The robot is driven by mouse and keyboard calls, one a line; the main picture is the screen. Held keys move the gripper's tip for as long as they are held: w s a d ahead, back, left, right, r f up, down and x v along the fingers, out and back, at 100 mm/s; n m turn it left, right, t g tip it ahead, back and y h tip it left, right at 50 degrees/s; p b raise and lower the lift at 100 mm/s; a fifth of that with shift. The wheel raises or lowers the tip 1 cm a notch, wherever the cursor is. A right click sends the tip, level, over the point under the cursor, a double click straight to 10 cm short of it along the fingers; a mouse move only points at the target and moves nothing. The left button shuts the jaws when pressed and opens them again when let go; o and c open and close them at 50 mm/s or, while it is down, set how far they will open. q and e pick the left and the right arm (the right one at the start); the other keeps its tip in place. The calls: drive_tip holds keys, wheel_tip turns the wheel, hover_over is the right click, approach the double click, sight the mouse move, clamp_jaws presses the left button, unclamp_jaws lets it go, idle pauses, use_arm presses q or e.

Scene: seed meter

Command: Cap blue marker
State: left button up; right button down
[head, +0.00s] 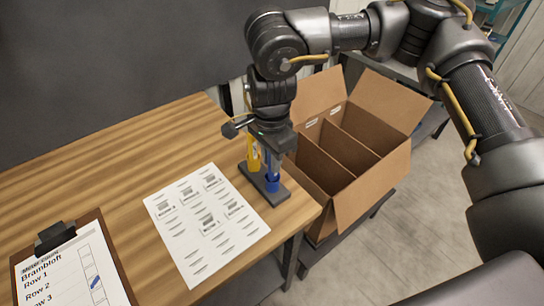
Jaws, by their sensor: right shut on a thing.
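The blue marker (272,176) stands upright at the dark marker stand (281,196) near the table's right edge. My right gripper (270,152) points down over the stand and is shut on the upper part of the blue marker. The marker's lower end shows a wider blue part at the stand; I cannot tell whether this is its cap or how far it is seated. A yellow marker (254,156) stands just left of it, partly hidden by the gripper. My left gripper is not in view.
A printed label sheet (207,224) lies left of the stand. A clipboard (113,265) with a blue mark on its form is at the lower left. An open cardboard box (376,188) with dividers stands right of the table. The table's back left is clear.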

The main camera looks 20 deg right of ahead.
drive_tip(key=shift+f+b, duration=0.5)
drive_tip(key=shift+f, duration=0.25)
idle(0.9)
drive_tip(key=c, duration=1.2)
unclamp_jaws()
